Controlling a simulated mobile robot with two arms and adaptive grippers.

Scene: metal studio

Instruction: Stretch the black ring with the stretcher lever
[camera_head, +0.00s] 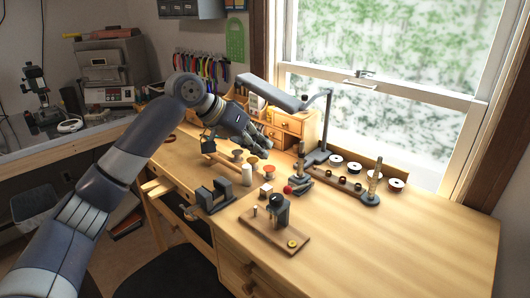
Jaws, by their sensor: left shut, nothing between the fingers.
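My left gripper (264,148) is shut and empty. It is above the back left of the bench, near some small wooden pieces. A dark upright device (282,212) with a black top stands on a wooden board (262,236) near the front of the bench. Just behind it, a red ball knob (288,189) sits beside a grey stepped base with a tapered post (300,164). The knob may belong to the stretcher lever, but I cannot tell. I cannot clearly pick out the black ring at this size. My right gripper is not in view.
A dark metal tool (215,197) sits at the bench's left front edge. A white bottle (247,174) and a white cube (267,190) stand nearby. A lamp (272,93) hangs over the back. A rack of spools (353,168) stands by the window. The bench's right side is clear.

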